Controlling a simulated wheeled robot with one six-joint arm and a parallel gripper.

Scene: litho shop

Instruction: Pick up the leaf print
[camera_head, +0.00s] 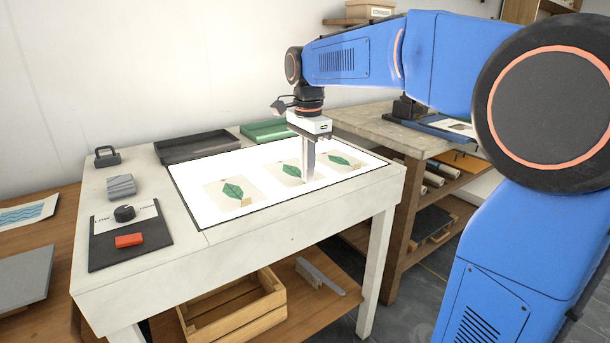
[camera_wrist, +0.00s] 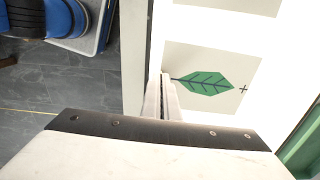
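Three leaf prints lie in a row on the white lit panel (camera_head: 215,170) of the table, each a green leaf on pale paper. They are the left print (camera_head: 233,191), the middle print (camera_head: 288,170) and the right print (camera_head: 340,160). My gripper (camera_head: 308,180) points down at the middle print and partly hides it. In the wrist view, my gripper's fingertips (camera_wrist: 164,78) are close together at the stem-side edge of a print (camera_wrist: 225,62). I cannot tell whether paper is between them. That print looks flat.
A black tray (camera_head: 198,147) and a green tray (camera_head: 268,130) stand at the table's back. A control plate with a knob (camera_head: 124,213), a red block (camera_head: 129,240), a grey block (camera_head: 121,186) and a dark weight (camera_head: 107,156) are at the left. A wooden crate (camera_head: 235,320) sits below.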

